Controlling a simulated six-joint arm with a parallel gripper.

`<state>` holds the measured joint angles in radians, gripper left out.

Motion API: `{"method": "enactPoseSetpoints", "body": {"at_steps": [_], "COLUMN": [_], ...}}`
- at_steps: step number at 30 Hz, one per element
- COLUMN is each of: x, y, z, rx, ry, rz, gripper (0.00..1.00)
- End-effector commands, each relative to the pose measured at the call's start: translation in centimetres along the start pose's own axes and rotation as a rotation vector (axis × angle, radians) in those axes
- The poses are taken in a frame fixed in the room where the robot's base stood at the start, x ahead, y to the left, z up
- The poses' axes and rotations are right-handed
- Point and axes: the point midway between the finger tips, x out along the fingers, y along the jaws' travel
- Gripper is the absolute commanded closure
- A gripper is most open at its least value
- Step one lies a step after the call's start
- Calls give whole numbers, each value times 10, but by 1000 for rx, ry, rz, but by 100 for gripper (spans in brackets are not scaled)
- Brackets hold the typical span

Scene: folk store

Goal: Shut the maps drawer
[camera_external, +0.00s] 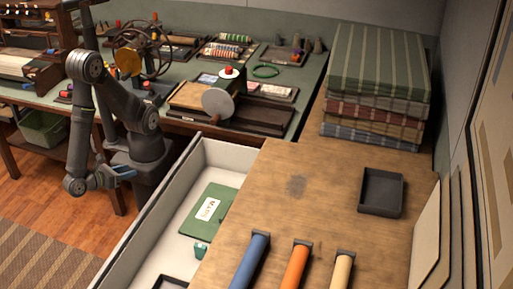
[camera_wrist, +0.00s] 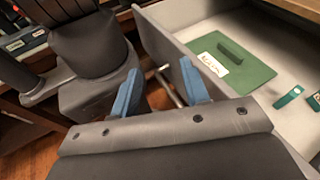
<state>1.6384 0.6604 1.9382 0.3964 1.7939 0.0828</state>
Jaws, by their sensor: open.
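The maps drawer (camera_external: 148,214) is pulled open from the wooden-topped cabinet. Its pale inside holds a green folder (camera_external: 223,199) with a white label. The drawer's front panel (camera_wrist: 160,42) also shows in the wrist view, with a thin metal bar handle (camera_wrist: 171,88) on its outer side. My gripper (camera_external: 124,172) is outside the drawer, to the left of its front panel. In the wrist view my gripper (camera_wrist: 159,90) has its two blue fingers apart, and the handle shows in the gap between them. I cannot tell whether a finger touches the panel or handle.
The cabinet top (camera_external: 285,210) carries folded striped cloths (camera_external: 375,80), a black tray (camera_external: 381,193) and coloured rolls (camera_external: 296,265). A crowded green worktable (camera_external: 290,75) stands behind. A small green item (camera_external: 200,250) lies in the drawer.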

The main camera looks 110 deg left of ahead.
Motion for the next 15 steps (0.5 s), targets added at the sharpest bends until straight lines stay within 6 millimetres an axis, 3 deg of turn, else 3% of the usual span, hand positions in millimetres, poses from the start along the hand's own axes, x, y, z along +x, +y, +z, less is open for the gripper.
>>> {"method": "enactPoseSetpoints", "body": {"at_steps": [1,4,6,7,11,15], "x": [0,-9,-24,-33,-94,-168], "y": [0,-6,-16,-21,-48,-68], "z": [0,-11,-29,-39,-92,-140], "rx": [1,28,80,112,290,484], "ry": [2,39,105,141,316,446], "rz": [-2,-32,-91,-128,-354,-627], "gripper": [69,88,100,100,100,100]}}
